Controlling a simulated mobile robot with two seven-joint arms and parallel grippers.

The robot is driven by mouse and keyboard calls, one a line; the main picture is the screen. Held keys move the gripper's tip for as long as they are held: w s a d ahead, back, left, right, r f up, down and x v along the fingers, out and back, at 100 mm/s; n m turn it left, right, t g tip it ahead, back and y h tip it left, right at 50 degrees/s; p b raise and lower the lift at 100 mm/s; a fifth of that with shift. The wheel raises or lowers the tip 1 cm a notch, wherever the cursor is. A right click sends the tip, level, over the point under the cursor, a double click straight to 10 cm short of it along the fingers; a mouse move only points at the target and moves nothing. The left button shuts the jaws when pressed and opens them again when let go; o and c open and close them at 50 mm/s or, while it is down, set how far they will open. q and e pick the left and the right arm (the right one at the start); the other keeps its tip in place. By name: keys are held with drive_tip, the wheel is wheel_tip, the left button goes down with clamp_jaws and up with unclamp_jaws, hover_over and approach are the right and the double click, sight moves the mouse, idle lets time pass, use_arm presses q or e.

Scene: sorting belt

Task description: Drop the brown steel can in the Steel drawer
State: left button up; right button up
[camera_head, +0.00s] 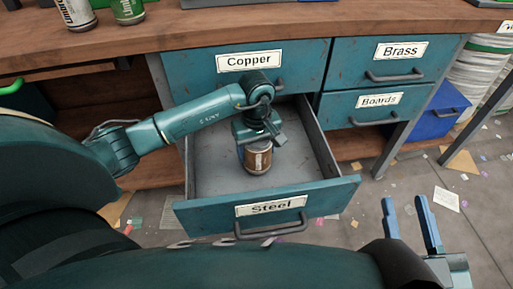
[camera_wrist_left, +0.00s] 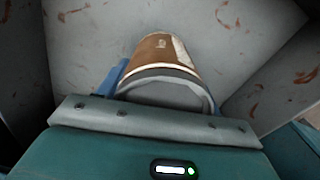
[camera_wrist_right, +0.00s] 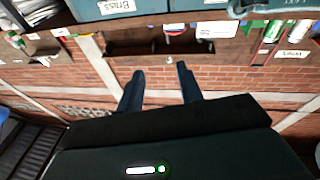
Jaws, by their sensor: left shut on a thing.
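The brown steel can (camera_head: 257,158) is upright inside the open Steel drawer (camera_head: 330,192), below the drawer's rim in the head view. My left gripper (camera_head: 257,138) reaches down into the drawer and is shut on the can. In the left wrist view the can (camera_wrist_left: 165,50) sits at the gripper, with a blue finger (camera_wrist_left: 112,78) at its left side and grey drawer walls around it. Whether the can touches the drawer floor is hard to tell. My right gripper (camera_head: 410,222) is open and empty, right of the drawer; its two fingers (camera_wrist_right: 159,88) stand apart in the right wrist view.
The Copper drawer (camera_head: 300,65), Brass drawer (camera_head: 345,75) and Boards drawer (camera_head: 335,110) are shut. Cans (camera_head: 128,8) stand on the wooden bench (camera_head: 250,30). A blue bin (camera_head: 435,115) stands at the right. Scraps litter the floor.

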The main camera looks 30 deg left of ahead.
use_arm(q)
drive_tip(key=shift+f+b, duration=0.4)
drive_tip(key=shift+f, duration=0.15)
use_arm(e)
drive_tip(key=shift+r, duration=0.1)
use_arm(q)
drive_tip(key=o, duration=1)
drive_tip(key=shift+c, duration=0.2)
use_arm(e)
drive_tip(key=shift+a, duration=0.1)
use_arm(q)
drive_tip(key=shift+r+p, duration=0.3)
wheel_tip(320, 180, up, 12)
drive_tip(key=p, duration=0.4)
drive_tip(key=shift+r+p, duration=0.3)
drive_tip(key=shift+r, duration=0.05)
use_arm(e)
drive_tip(key=shift+s+d+n+g+h, duration=0.2)
drive_tip(key=shift+d+n+g+h, duration=0.1)
drive_tip(key=shift+d+n, duration=0.15)
